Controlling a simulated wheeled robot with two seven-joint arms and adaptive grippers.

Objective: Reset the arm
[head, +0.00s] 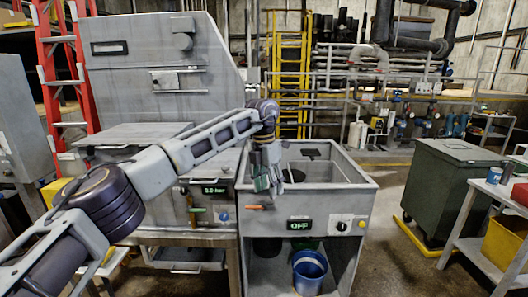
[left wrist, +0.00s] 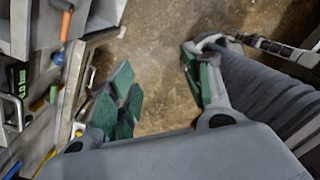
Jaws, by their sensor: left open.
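My left arm reaches in from the left in the head view. My right gripper does not show in the head view.
The grey compactor (head: 150,85) with a pressure display (head: 214,190) stands left of the basin unit. A blue bucket (head: 310,268) sits on the shelf below. A green wheeled bin (head: 450,185) and a side table (head: 480,195) stand right, with open floor between.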

